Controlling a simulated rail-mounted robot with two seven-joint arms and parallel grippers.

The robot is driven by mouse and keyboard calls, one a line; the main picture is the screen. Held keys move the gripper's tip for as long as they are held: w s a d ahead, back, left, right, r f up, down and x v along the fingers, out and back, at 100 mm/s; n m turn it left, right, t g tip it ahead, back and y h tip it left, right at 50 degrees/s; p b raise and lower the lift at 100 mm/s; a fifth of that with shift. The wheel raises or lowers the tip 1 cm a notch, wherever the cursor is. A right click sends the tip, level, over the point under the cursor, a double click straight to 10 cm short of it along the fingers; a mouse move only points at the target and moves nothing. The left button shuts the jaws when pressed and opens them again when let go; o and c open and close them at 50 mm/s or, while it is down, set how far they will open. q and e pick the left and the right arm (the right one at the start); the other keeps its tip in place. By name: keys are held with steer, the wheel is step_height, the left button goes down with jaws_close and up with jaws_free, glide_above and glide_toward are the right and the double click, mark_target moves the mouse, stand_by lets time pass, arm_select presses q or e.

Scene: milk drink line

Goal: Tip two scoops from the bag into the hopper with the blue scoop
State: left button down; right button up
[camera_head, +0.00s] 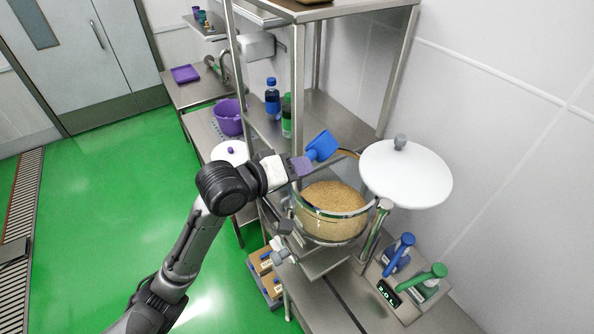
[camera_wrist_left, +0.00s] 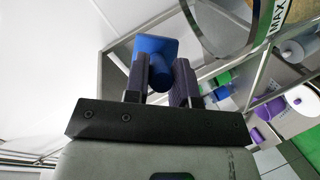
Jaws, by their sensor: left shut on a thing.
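My left gripper (camera_head: 303,165) is shut on the blue scoop (camera_head: 322,146), gripping its handle end. The scoop is raised and tilted near the far rim of the hopper (camera_head: 365,226). The hopper is a clear round vessel holding tan granules (camera_head: 333,197). In the left wrist view the scoop (camera_wrist_left: 155,50) sits between the two dark fingers (camera_wrist_left: 160,82), and the hopper's clear wall with a MAX mark (camera_wrist_left: 278,15) is close by at the upper right. I cannot tell whether the scoop holds anything. I cannot make out the bag. My right gripper is not in view.
A white round lid (camera_head: 408,180) stands out at the hopper's right. Shelf posts (camera_head: 297,85) rise behind the arm. Bottles (camera_head: 272,98) and a purple bucket (camera_head: 229,118) are farther back. Green floor is clear at left.

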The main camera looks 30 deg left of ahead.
arm_select(q)
steer(key=shift+r+m+y, duration=0.4)
steer(key=shift+m+y, duration=0.3)
steer(key=shift+m, duration=0.1)
steer(key=shift+d+r+m+g+y, duration=0.2)
steer(key=shift+r+m+g+y, duration=0.1)
steer(key=shift+r+m+y, duration=0.5)
steer(key=m+y, duration=0.1)
steer(key=r+m+y, duration=0.1)
steer(key=m+y, duration=0.1)
steer(key=shift+d+r, duration=0.25)
steer(key=shift+r, duration=0.15)
